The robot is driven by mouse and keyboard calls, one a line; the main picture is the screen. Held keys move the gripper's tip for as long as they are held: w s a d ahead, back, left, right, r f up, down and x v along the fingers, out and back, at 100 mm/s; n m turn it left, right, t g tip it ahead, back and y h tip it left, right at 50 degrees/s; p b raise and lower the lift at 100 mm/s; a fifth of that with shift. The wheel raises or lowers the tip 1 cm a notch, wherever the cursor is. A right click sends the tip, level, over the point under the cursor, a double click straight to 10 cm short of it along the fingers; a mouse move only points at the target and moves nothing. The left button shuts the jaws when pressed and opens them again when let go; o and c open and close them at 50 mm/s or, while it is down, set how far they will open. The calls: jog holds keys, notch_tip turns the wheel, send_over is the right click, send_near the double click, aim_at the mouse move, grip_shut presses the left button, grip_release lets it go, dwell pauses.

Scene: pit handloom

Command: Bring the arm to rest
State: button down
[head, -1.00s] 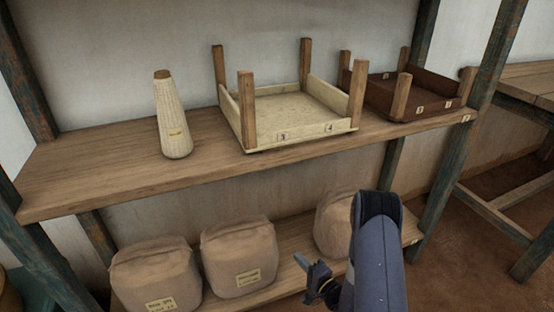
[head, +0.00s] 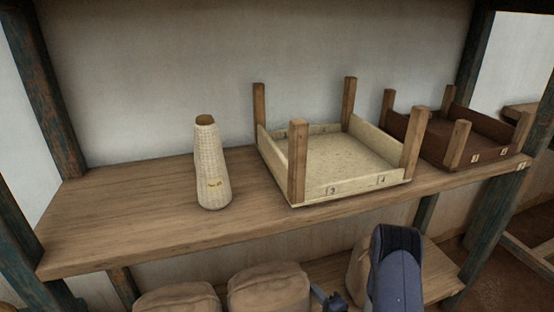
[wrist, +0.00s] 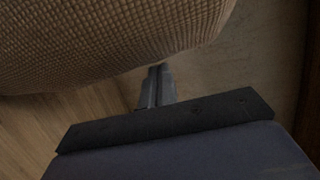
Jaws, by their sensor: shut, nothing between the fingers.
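My gripper (head: 333,300) is low in the head view, at the bottom edge, with my blue-grey arm to its right. It is in front of the lower shelf, between the sacks, and holds nothing. In the wrist view my gripper (wrist: 157,72) has its fingers together. A tan woven sack (wrist: 100,45) fills the upper left there, very close to the fingertips. I cannot tell whether they touch.
The upper shelf (head: 130,220) bears a pale woven cone (head: 212,165), a cream tray (head: 355,186) with corner posts and a dark brown tray (head: 488,156). Tan sacks (head: 270,290) (head: 180,300) (head: 358,272) stand on the lower shelf. A blue-green post (head: 480,235) stands at right.

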jog(key=d, duration=0.1)
jog(key=w+d, duration=0.2)
jog(key=shift+d, duration=0.4)
jog(key=shift+s+a, duration=0.1)
jog(key=shift+a, duration=0.05)
